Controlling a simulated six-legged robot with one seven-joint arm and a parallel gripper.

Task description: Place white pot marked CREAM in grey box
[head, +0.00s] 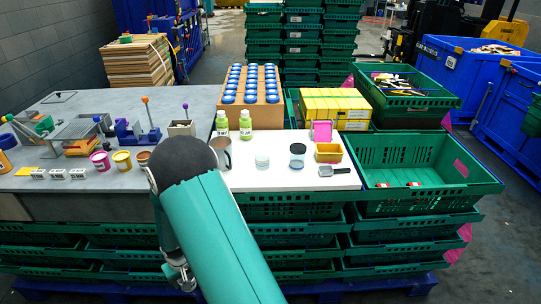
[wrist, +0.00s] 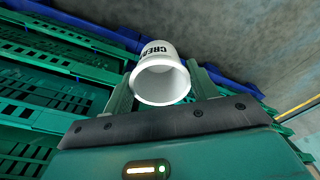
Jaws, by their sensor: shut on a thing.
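The white pot marked CREAM (wrist: 158,70) is between the two fingers of my gripper (wrist: 161,80) in the wrist view. Its open mouth faces the camera, and its inside looks empty. My gripper is shut on it. In the head view my gripper (head: 181,275) hangs low in front of the green crates, partly hidden by my arm, and the pot cannot be made out there. A small grey box (head: 182,128) stands on the grey table near a purple-knobbed lever, behind my arm; I cannot tell whether it is the task's box.
The grey table (head: 95,104) holds clamps, small coloured pots and labelled blocks. A white board (head: 290,178) bears a mug, jars and green bottles. A nearly empty green crate (head: 421,168) is at right. Stacked green crates (head: 70,242) stand close beside my gripper.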

